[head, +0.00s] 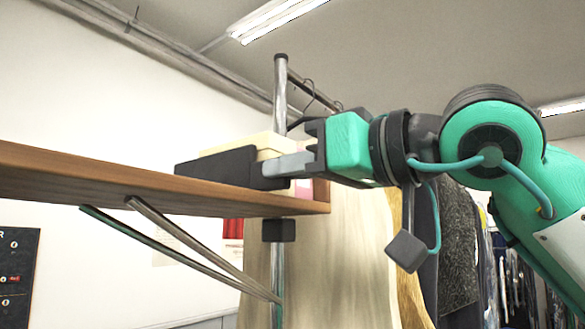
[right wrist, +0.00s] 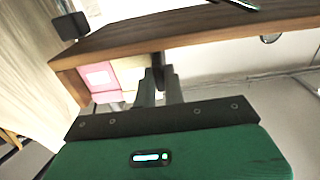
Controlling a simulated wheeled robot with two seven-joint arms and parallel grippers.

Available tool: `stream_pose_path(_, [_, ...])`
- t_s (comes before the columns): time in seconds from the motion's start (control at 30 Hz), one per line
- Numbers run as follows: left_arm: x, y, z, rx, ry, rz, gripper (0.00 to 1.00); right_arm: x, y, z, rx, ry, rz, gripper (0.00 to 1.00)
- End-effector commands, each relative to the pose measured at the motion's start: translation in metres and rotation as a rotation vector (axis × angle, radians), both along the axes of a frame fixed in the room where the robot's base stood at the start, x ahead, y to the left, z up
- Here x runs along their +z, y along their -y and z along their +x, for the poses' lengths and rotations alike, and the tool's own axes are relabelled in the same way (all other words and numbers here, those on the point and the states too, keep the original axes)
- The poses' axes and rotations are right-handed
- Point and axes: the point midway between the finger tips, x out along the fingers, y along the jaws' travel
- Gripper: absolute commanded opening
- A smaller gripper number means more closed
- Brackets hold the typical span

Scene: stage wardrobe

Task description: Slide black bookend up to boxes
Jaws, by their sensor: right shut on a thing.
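The black bookend (head: 220,168) stands on a wooden shelf (head: 120,180) near its right end in the head view. My right gripper (head: 285,164) is shut on the bookend's right edge. In the right wrist view, the bookend (right wrist: 158,62) shows as a thin dark strip between the two grey fingers. A cream box (head: 258,143) is behind the bookend and partly hidden by it and the gripper. A pink box (head: 303,188) shows below the fingers; it is at the shelf end in the right wrist view (right wrist: 100,77). Any gap between bookend and boxes cannot be told. My left gripper is not in view.
A metal rail post (head: 280,95) rises behind the shelf end. Metal braces (head: 190,240) run under the shelf. Hanging clothes (head: 455,245) are at the right. The shelf to the left of the bookend looks clear, though its top is seen edge-on.

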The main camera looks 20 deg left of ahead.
Motion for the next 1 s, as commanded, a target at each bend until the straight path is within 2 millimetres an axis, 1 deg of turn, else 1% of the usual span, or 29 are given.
stream_pose_path(0.13, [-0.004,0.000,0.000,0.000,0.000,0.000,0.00,-0.001,-0.003,-0.009,0.000,0.003,-0.001,0.00])
stream_pose_path(0.37, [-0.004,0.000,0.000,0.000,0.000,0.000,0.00,0.000,-0.003,-0.010,0.001,0.001,0.000,0.00])
stream_pose_path(0.4, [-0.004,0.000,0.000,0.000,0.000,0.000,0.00,0.000,-0.003,-0.010,0.001,0.001,0.000,0.14])
stream_pose_path(0.5, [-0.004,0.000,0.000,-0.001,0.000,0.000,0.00,0.000,-0.003,-0.009,0.001,0.001,0.000,0.33])
stream_pose_path(0.73, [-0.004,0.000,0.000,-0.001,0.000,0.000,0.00,0.000,-0.003,-0.009,0.001,0.001,0.000,0.33])
stream_pose_path(0.83, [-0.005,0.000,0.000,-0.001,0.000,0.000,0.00,0.000,-0.001,-0.010,0.000,0.001,0.001,0.33])
stream_pose_path(0.93, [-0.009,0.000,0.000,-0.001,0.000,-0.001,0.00,-0.002,0.009,-0.013,-0.001,0.001,0.001,0.33])
stream_pose_path(1.0, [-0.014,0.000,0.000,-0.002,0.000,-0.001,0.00,-0.002,0.020,-0.017,-0.002,0.004,0.001,0.33])
